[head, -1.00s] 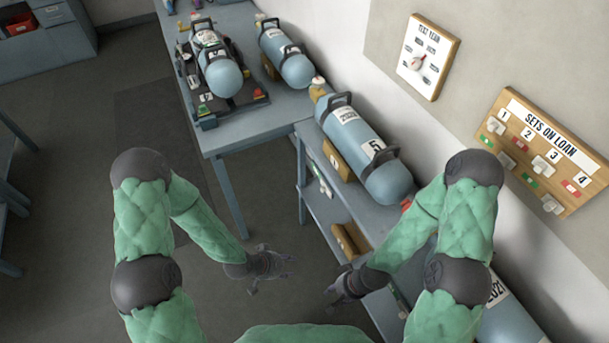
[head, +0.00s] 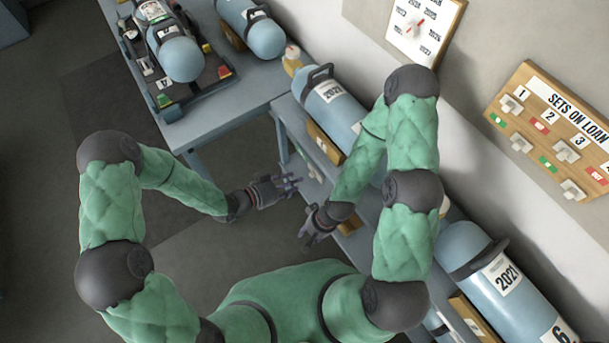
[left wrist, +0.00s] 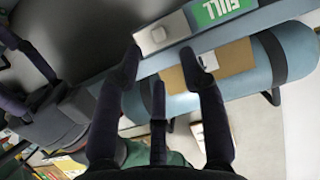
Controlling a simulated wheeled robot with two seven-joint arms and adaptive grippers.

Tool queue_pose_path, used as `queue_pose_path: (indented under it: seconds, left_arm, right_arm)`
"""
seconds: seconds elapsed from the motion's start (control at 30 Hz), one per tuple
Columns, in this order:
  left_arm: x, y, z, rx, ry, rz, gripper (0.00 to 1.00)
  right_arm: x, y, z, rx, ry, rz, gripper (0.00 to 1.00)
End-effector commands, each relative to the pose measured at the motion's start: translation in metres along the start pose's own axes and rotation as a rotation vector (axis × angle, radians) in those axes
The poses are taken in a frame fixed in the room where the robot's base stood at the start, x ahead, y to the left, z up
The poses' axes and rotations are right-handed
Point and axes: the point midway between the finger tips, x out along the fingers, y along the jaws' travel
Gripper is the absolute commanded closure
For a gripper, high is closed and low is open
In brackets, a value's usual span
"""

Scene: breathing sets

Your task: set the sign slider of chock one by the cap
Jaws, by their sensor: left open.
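The sign slider (left wrist: 165,34), a pale block with a small round cap (left wrist: 158,35), shows in the left wrist view beside a green face reading FULL (left wrist: 222,10). My left gripper (left wrist: 160,52) is open, its fingertips on either side below the slider; I cannot tell whether they touch it. In the head view my left gripper (head: 290,184) is at the front edge of the bench. The wooden chock (head: 325,145) sits under a blue cylinder (head: 338,107); its number is not readable now. My right gripper (head: 315,225) is close by, lower, its jaw state unclear.
A table (head: 225,110) with cylinders and a dark rack stands at the upper left. Another blue cylinder (head: 505,280) lies at the lower right. A SETS ON LOAN board (head: 545,130) and a year board (head: 425,30) hang on the wall. Open floor lies left.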

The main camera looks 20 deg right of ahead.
Motion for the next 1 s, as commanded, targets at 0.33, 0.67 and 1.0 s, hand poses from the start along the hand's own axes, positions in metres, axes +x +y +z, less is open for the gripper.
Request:
queue_pose_path:
  seconds: [0.33, 0.67, 1.0]
  left_arm:
    - [0.052, 0.000, 0.001, 0.000, -0.001, 0.001, 0.59]
    - [0.062, 0.000, 0.000, -0.001, -0.001, -0.002, 0.59]
    - [0.061, 0.000, 0.000, -0.001, -0.001, -0.001, 1.00]
  right_arm:
    - [0.009, 0.003, -0.001, 0.000, 0.001, 0.000, 0.61]
    - [0.010, 0.003, -0.001, 0.000, 0.001, 0.000, 0.61]
    - [0.010, 0.003, -0.001, 0.000, 0.001, 0.000, 0.61]
